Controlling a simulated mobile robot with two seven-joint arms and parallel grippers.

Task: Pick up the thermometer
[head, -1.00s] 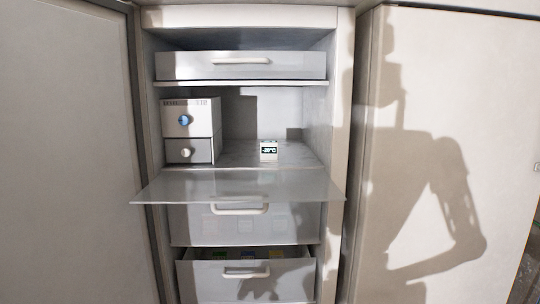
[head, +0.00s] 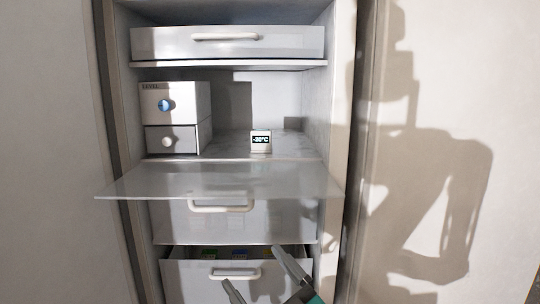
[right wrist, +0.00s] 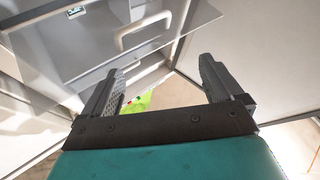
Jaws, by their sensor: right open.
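The thermometer (head: 261,141) is a small white block with a dark display reading a minus temperature. It stands upright on the open middle shelf of the freezer in the head view, right of a white box unit. My right gripper (head: 257,270) is open and empty at the bottom of the head view, below and in front of the thermometer, near the lower drawers. Its two spread fingers also show in the right wrist view (right wrist: 158,85). My left gripper is not in view.
A clear flap (head: 225,181) sticks out in front of the shelf at its lower edge. A white two-part box (head: 177,103) stands on the shelf's left. A closed drawer (head: 228,44) lies above; the lowest drawer (head: 190,278) is partly open, with coloured items inside.

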